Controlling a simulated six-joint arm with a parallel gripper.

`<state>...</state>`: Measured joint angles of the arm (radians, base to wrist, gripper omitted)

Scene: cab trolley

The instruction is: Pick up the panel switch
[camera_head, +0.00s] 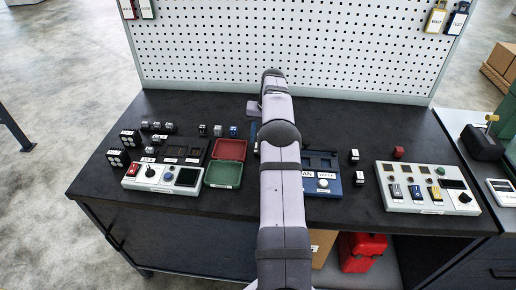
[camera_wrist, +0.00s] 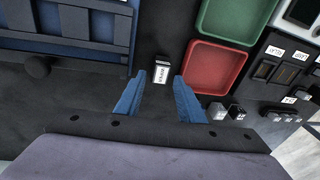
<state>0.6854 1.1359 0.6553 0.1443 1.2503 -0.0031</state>
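A small dark switch with a white lettered face (camera_wrist: 161,71) lies on the black bench top in the wrist view. It is the likeliest panel switch, but its lettering is too small to read surely. My gripper (camera_wrist: 159,75) is open, with its two blue fingers apart and empty. The switch appears between and just beyond the fingertips, with no visible contact.
A red tray (camera_wrist: 215,68) and a green tray (camera_wrist: 222,22) lie right of the switch in the wrist view. A blue panel (camera_wrist: 85,30) is on its left. In the head view a pale control box (camera_head: 428,207) sits right and a pegboard (camera_head: 190,50) rises behind.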

